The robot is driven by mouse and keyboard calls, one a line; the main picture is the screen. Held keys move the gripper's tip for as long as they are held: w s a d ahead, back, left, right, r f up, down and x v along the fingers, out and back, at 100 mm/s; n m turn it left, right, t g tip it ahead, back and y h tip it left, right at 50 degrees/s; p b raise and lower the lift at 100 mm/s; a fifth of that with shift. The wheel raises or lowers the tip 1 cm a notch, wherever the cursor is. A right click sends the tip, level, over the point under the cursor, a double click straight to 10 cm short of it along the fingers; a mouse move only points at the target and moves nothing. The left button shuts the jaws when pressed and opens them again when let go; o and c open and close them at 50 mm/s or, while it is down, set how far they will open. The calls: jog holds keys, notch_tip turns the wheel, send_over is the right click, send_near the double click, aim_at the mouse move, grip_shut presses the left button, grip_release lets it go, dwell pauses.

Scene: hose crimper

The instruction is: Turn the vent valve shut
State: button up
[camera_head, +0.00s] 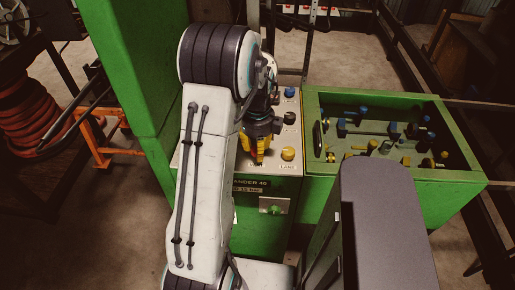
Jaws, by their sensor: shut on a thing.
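My gripper (257,158), black and yellow, points down over the left side of the pale control panel (276,166) on the green machine. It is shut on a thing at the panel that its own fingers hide. I cannot make out this thing's shape or how far it is turned. A small green handle (275,209) sits on a light plate on the machine's front face, below the gripper and apart from it. No label that I can read tells which control is the vent valve.
To the right of my gripper on the panel stand a blue knob (290,92), a black knob (290,118) and a yellow knob (288,153). A green open bin (458,183) with several fittings is at the right. A tall green column (133,65) rises at the left.

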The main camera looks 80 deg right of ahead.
jog(key=c, duration=0.5)
jog(key=shift+o, duration=0.2)
jog(key=shift+n, duration=0.4)
jog(key=n+b, duration=0.1)
jog(key=n, duration=0.1)
jog(key=shift+f+n, duration=0.1)
jog(key=shift+n, duration=0.3)
jog(key=n+b, duration=0.1)
jog(key=n, duration=0.3)
jog(key=shift+n, duration=0.3)
jog(key=n+b, duration=0.1)
jog(key=n, duration=0.8)
jog(key=shift+a+n, duration=0.1)
jog(key=shift+n, duration=0.4)
